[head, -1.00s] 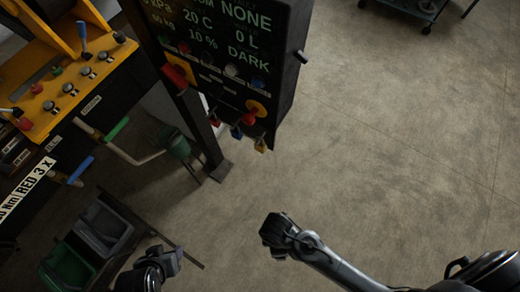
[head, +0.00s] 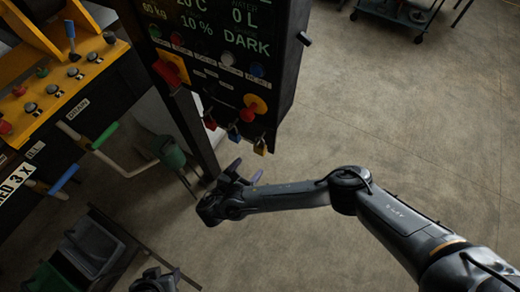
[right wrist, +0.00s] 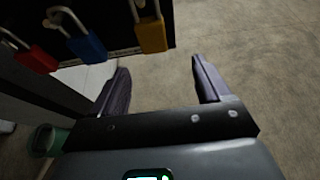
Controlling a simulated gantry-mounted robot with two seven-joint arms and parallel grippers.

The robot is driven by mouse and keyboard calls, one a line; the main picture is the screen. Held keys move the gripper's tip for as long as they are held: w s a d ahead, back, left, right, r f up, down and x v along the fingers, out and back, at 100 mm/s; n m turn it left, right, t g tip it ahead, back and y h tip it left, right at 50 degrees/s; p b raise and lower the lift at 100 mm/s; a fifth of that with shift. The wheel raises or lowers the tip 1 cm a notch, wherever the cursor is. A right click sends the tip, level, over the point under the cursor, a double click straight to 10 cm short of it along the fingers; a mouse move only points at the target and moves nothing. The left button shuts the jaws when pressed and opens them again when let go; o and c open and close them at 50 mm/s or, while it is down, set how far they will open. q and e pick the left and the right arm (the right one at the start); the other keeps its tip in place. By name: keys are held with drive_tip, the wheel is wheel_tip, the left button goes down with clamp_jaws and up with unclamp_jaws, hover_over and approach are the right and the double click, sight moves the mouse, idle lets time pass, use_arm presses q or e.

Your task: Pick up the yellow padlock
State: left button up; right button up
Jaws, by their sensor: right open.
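The yellow padlock (head: 260,146) hangs by its shackle from the bottom edge of the black control panel, at the right end of a row. It also shows in the right wrist view (right wrist: 152,36), beyond my fingers and near the top. A blue padlock (head: 234,132) hangs left of it, and a red padlock (head: 209,121) hangs farther left. My right gripper (head: 238,176) is open and empty, below the padlocks; in the right wrist view its two fingers (right wrist: 160,85) stand wide apart. My left gripper (head: 155,279) is at the bottom edge, partly cut off.
The black control panel (head: 222,90) stands on a post, with a red knob and buttons just above the padlocks. A yellow console (head: 50,90) is at left, with dark and green bins (head: 92,250) below. Floor at right is clear; a cart (head: 405,12) stands far back.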

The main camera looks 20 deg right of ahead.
sight(258, 151)
drive_tip(key=w+d, duration=0.3)
drive_tip(key=shift+w+d+f, duration=0.25)
drive_tip(key=shift+w+f, duration=0.05)
drive_tip(key=shift+f, duration=0.1)
drive_tip(key=shift+p+x, duration=0.65)
drive_tip(key=shift+x, duration=1.95)
drive_tip(key=shift+w+d+f, duration=0.15)
drive_tip(key=shift+w, duration=0.2)
drive_tip(key=c, duration=1.1)
